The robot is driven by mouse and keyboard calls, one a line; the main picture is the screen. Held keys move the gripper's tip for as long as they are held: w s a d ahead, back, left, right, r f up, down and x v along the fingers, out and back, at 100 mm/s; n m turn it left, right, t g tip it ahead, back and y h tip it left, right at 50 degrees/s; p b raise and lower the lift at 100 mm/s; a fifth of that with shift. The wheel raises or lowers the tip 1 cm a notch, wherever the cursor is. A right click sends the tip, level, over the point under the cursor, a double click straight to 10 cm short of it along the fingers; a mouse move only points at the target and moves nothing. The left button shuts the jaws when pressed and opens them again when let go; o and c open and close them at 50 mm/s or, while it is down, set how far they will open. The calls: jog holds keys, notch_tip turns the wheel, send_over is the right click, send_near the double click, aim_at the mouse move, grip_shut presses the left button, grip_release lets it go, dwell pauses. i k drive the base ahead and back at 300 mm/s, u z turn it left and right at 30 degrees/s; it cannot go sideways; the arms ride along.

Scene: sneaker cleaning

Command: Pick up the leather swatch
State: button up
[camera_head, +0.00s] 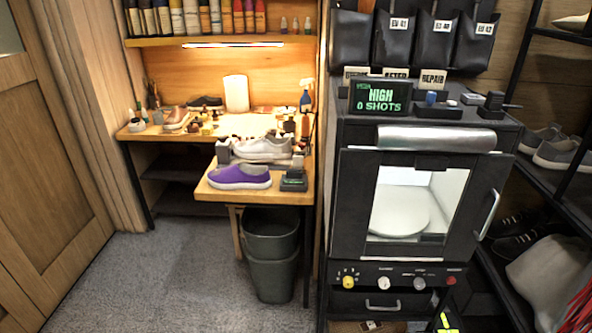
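I cannot make out a leather swatch for certain; many small items on the wooden workbench (135,133) are too small to tell apart. A pale flat sheet lies in the middle of the bench, and a white rounded panel (236,93) stands upright against its back wall. My gripper does not show in this view.
A purple shoe (240,177) and a white sneaker (262,149) are on the bench's front extension. A grey bin (271,250) stands below it. A black cabinet machine (343,220) with a lit window is at right, beside shoe shelves. Carpet (165,285) at left is clear.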

aim_at(298, 160)
jog(key=k, duration=1.35)
jog(key=u, duration=0.55)
jog(key=i, duration=0.75)
jog(key=u, duration=1.15)
jog(key=i, duration=1.6)
jog(key=u, duration=0.2)
